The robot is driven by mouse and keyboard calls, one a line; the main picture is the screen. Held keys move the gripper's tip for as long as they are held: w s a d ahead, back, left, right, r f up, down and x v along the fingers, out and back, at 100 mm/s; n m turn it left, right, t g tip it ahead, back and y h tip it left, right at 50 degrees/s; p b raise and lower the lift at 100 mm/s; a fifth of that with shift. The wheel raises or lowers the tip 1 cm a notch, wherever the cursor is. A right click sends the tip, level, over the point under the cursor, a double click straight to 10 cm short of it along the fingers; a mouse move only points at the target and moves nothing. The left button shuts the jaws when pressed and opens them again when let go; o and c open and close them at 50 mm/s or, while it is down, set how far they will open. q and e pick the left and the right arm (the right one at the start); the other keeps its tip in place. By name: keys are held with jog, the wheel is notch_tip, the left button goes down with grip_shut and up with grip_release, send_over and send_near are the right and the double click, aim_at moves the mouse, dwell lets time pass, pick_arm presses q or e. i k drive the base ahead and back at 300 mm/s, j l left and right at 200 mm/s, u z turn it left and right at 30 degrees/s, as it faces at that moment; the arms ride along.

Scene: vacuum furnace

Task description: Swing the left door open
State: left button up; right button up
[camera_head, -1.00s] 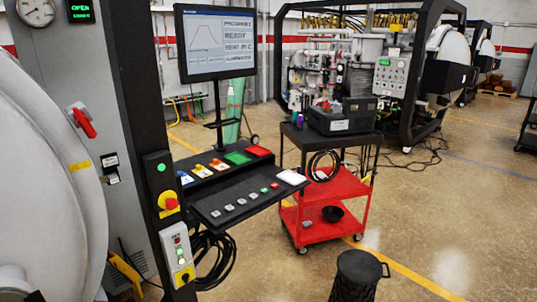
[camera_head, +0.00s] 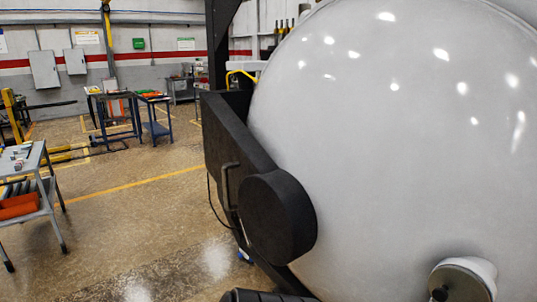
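A large white domed furnace door (camera_head: 400,130) fills the right half of the head view. It is cut off by the right edge. A black hinge-like arm (camera_head: 225,135) with a round black drum (camera_head: 278,217) stands along the door's left side. A dark bar handle (camera_head: 227,185) is on the black arm. A round metal port (camera_head: 462,280) sits low on the dome. I cannot tell whether the door is shut or ajar, as its rim is mostly hidden. Neither gripper shows in the view.
A grey cart with a red bin (camera_head: 18,206) stands at the left edge. Tables (camera_head: 115,97) and a blue cart (camera_head: 155,125) stand farther back. The floor (camera_head: 130,215) left of the door is open. A dark ridged object (camera_head: 262,296) shows at the bottom edge.

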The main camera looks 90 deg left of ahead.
aim_at(381, 145)
jog(key=u, duration=3.1)
